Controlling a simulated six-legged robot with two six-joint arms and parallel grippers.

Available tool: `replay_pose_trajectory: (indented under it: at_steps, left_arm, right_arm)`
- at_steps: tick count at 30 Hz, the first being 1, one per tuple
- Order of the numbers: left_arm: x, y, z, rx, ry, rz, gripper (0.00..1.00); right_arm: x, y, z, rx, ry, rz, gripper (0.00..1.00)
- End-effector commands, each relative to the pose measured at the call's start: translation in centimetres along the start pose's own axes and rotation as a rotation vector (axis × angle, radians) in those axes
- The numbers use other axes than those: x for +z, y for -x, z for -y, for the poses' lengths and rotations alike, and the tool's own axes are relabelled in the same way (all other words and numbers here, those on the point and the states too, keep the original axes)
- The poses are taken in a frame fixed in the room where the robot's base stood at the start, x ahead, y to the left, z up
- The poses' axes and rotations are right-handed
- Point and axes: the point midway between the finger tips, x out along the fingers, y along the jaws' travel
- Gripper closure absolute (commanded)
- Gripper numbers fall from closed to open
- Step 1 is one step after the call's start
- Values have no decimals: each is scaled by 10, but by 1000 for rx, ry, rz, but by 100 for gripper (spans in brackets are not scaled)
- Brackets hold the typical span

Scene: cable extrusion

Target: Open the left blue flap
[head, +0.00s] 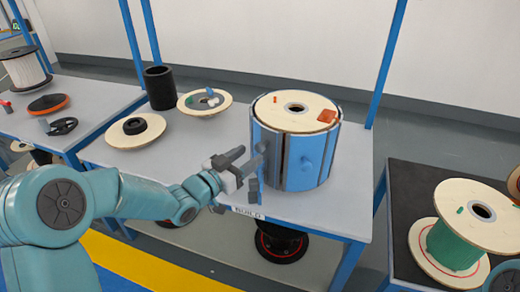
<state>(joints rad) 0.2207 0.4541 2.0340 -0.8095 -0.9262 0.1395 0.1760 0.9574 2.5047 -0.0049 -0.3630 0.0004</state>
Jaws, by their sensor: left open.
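A drum with a pale wooden top disc (270,108) stands on the grey table, wrapped in blue flaps. The left blue flap (270,137) curves around its front left side. A dark vertical gap separates it from the right blue flap (303,178), which carries a round blue knob. My left gripper (251,172) is open at the front left of the drum, close to the left flap. Its fingers partly cover that flap and the area of its handle. I cannot tell whether they touch it. My right gripper is not in view.
The grey table (190,150) also holds a black cylinder (159,88) and two pale discs (137,131) at the back left. A green spool (455,243) stands on a dark table at right. Blue posts (385,65) rise behind the drum.

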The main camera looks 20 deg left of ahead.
Motion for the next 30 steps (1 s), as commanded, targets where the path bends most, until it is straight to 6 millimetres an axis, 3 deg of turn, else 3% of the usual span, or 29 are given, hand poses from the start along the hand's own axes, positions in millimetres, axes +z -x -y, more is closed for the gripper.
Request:
replay_pose_trajectory:
  at_steps: [3,9,20,25,30]
  left_arm:
    - [1,-26,-1,3,-1,-1,47]
    - [0,-52,0,1,0,-1,47]
    - [0,-58,0,0,1,0,47]
    - [0,-58,0,0,1,0,99]
    - [0,-57,0,2,0,0,100]
  right_arm:
    - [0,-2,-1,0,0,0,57]
    - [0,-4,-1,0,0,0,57]
    - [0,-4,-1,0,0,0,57]
    - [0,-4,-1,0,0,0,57]
    - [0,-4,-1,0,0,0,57]
